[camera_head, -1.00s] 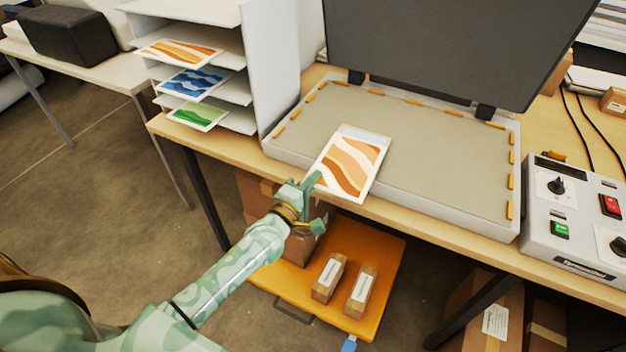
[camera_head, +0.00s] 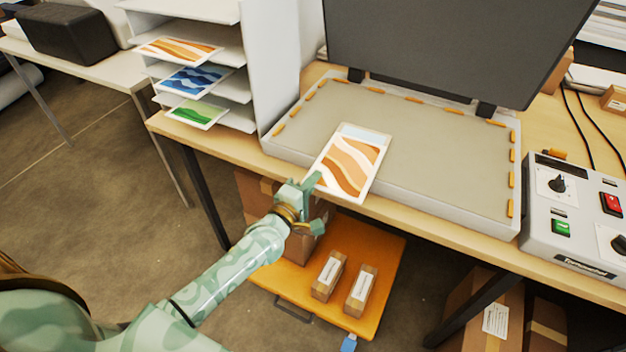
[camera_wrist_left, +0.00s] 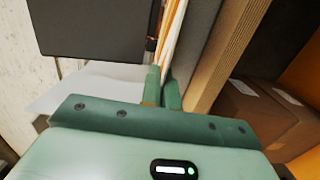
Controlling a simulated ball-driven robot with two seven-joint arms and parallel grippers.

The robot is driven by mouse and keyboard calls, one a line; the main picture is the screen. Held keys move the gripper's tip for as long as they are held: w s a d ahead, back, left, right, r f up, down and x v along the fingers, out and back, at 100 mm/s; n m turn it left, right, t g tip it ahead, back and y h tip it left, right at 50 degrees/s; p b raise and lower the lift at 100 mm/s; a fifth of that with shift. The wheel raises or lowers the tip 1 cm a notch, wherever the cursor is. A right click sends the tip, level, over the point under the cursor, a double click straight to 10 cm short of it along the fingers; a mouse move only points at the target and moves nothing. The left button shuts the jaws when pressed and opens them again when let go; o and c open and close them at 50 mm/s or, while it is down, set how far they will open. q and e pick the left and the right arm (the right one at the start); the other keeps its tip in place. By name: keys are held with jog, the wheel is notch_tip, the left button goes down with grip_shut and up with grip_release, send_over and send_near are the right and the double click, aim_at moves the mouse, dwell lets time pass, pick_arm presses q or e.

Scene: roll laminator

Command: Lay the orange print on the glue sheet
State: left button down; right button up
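The orange print (camera_head: 350,168), with orange, brown and cream waves, lies over the front edge of the grey laminator bed (camera_head: 440,160). My left gripper (camera_head: 314,184) is at its near left corner, in front of the table. In the left wrist view the fingers (camera_wrist_left: 163,88) are closed on the print, which shows nearly edge-on (camera_wrist_left: 172,38). A pale blue-grey strip (camera_head: 366,131) shows past the print's far edge; it looks like the glue sheet, mostly covered. I cannot tell whether print and sheet touch. My right gripper is out of view.
The dark lid (camera_head: 450,45) stands open behind the bed. A white rack (camera_head: 275,65) at left holds orange, blue and green prints. A control box (camera_head: 580,215) stands at right. An orange cart (camera_head: 378,268) with small boxes is below the table edge.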

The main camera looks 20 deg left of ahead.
pick_arm(q)
jog(key=c, duration=1.6)
grip_release()
jog(key=s, duration=0.5)
jog(key=s+a, duration=0.1)
jog(key=s, duration=0.4)
jog(key=s+a+p, duration=0.1)
jog(key=s, duration=0.5)
jog(key=shift+s, duration=0.1)
